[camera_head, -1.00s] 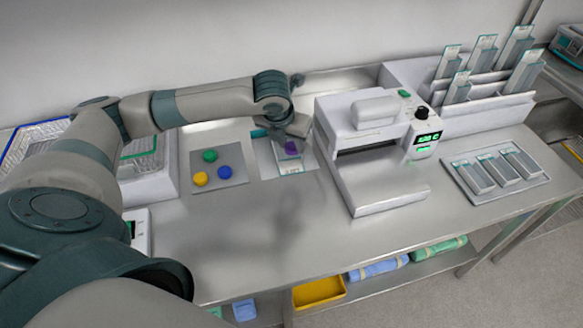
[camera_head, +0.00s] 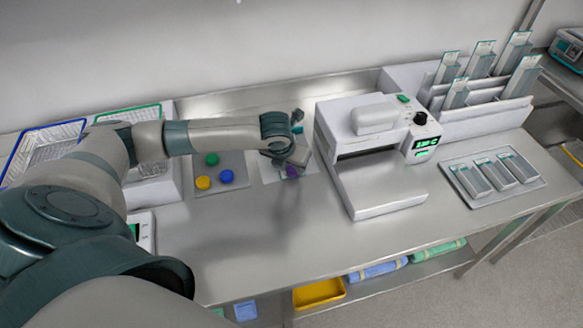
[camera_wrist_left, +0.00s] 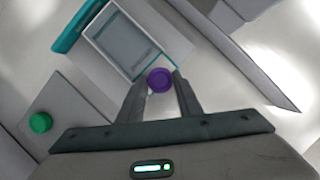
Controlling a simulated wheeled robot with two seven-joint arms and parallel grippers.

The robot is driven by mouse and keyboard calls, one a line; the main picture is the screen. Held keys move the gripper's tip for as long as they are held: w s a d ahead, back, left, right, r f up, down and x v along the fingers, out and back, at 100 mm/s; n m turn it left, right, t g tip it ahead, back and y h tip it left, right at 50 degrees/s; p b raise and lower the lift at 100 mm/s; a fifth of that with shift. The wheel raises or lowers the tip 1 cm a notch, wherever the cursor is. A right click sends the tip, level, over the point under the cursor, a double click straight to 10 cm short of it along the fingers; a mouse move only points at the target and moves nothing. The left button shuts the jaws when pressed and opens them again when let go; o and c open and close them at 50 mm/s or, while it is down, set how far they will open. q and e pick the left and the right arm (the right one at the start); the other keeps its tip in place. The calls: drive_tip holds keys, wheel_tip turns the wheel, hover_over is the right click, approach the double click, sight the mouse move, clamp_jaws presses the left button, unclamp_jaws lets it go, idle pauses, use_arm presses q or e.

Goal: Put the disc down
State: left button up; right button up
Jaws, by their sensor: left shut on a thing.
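The purple disc (camera_head: 291,172) is held between the fingertips of my left gripper (camera_head: 289,166), which is shut on it. In the left wrist view the purple disc (camera_wrist_left: 159,79) sits between the two fingers (camera_wrist_left: 160,88), by one corner of a pale pouch with teal edges (camera_wrist_left: 130,45). In the head view the gripper is over a pale square pad (camera_head: 268,177) and hides much of it. I cannot tell whether the disc touches the pad. My right gripper is not in view.
Left of the pad, a grey mat (camera_head: 234,160) bears a green disc (camera_head: 211,159), a yellow disc (camera_head: 203,182) and a blue disc (camera_head: 227,176). A white sealing machine (camera_head: 375,190) stands close on the right. The bench front (camera_head: 265,240) is clear.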

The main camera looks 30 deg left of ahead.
use_arm(q)
drive_tip(key=shift+f, duration=0.6)
drive_tip(key=shift+f, duration=0.1)
drive_tip(key=o, duration=1)
drive_tip(key=b+v, duration=0.2)
drive_tip(key=v, duration=1)
